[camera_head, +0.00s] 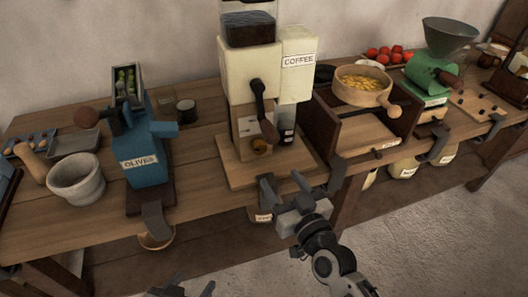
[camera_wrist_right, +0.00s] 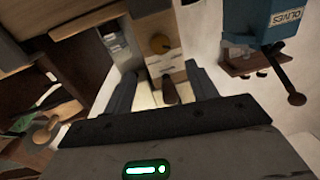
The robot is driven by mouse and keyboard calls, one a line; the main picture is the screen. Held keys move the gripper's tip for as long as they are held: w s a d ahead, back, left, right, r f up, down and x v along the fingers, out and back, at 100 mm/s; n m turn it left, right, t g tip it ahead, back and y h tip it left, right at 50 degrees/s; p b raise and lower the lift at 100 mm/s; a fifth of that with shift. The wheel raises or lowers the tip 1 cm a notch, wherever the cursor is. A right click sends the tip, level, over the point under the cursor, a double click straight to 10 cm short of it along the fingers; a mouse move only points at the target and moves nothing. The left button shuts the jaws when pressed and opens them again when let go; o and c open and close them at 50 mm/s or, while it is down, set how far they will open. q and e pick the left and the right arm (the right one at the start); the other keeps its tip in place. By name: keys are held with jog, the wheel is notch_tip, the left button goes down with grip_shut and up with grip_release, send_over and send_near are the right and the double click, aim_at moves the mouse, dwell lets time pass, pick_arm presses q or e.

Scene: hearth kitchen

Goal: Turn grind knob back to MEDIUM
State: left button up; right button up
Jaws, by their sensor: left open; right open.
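The cream coffee grinder (camera_head: 250,75), labelled COFFEE, stands on a wooden base on the bench. A dark crank (camera_head: 259,95) with a brown handle (camera_head: 268,130) hangs on its front. My left gripper (camera_head: 186,290) is open at the bottom edge, mostly cut off.
The blue olive press (camera_head: 148,155) and a stone mortar (camera_head: 77,182) stand left. A wooden frame with a round sieve (camera_head: 361,88) and a green mill (camera_head: 428,72) stand right. Metal clamps (camera_head: 338,174) project from the bench's front edge. Open floor lies in front.

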aim_at(261, 150)
jog(key=x, duration=1)
jog(key=shift+w, duration=0.35)
jog(key=shift+b, duration=0.3)
jog(key=c, duration=1)
